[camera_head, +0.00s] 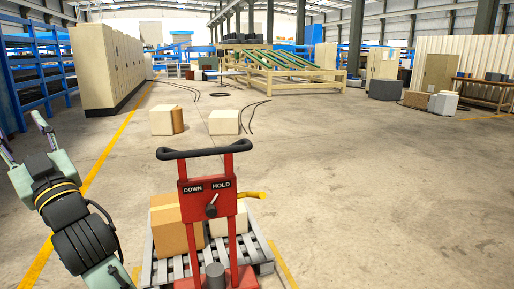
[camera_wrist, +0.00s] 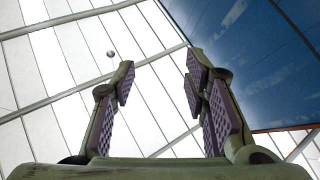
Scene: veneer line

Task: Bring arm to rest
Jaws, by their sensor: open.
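My arm rises at the left edge of the head view. My gripper (camera_head: 22,142) is at its upper end, partly cut off by the picture's edge. In the wrist view my gripper (camera_wrist: 160,64) has its two purple-padded fingers spread apart, with nothing between them. Behind the fingers are the white roof panels (camera_wrist: 60,60) and a blue surface (camera_wrist: 250,50), so the gripper points upward. It touches nothing that I can see.
A red pallet jack (camera_head: 212,205) stands close in front, with boxes (camera_head: 172,230) on a grey pallet (camera_head: 262,254). Two boxes lie on the floor ahead, one on the left (camera_head: 162,121) and one on the right (camera_head: 223,122). Beige cabinets (camera_head: 105,70) stand at left. The right floor is clear.

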